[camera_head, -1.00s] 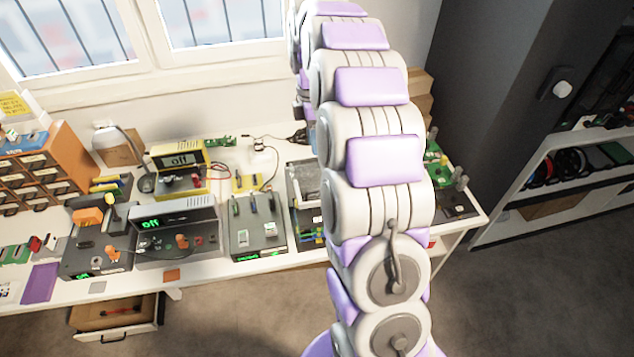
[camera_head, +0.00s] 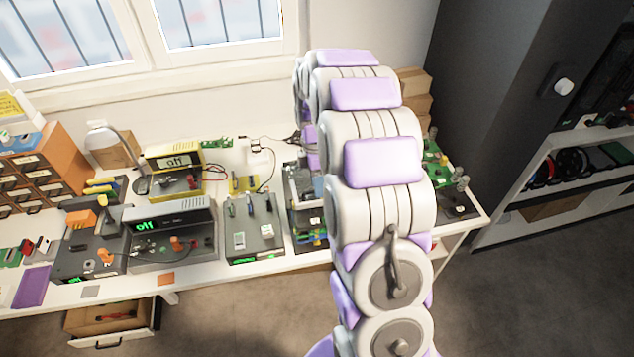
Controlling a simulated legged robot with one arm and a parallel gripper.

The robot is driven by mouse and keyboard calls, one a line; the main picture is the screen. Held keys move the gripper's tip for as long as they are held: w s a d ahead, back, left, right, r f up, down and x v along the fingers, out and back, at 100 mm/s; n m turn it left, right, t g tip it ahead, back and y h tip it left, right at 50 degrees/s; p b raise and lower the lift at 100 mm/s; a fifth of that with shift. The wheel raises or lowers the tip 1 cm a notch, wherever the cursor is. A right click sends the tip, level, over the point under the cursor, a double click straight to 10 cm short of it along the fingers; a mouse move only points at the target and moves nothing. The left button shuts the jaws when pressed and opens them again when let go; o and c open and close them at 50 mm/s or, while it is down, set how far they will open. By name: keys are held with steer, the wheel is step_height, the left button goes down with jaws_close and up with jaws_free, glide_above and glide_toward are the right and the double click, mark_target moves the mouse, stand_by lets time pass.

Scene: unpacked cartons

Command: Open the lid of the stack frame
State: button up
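What looks like the stack frame (camera_head: 305,216) is a dark, layered unit on the white bench, just left of my arm. Colourful parts show in its lower level. Its right side and part of its top are hidden behind my arm, so I cannot tell how its lid stands. The far end of my arm comes down behind my own links, by the back of the frame. My gripper (camera_head: 313,163) is mostly hidden there. Its fingers cannot be made out, nor whether they touch the lid.
Left of the frame stand a grey box with switches (camera_head: 254,232), a grey station reading "off" (camera_head: 172,232) and a yellow-topped unit (camera_head: 173,165). A green board (camera_head: 436,168) lies right of my arm. An open drawer (camera_head: 112,318) juts out below. Floor at the front right is clear.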

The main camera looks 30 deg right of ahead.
steer(key=shift+d, duration=0.3)
steer(key=shift+c, duration=1)
steer(key=shift+a, duration=0.35)
steer(key=c, duration=0.4)
jaws_close()
steer(key=shift+d, duration=0.1)
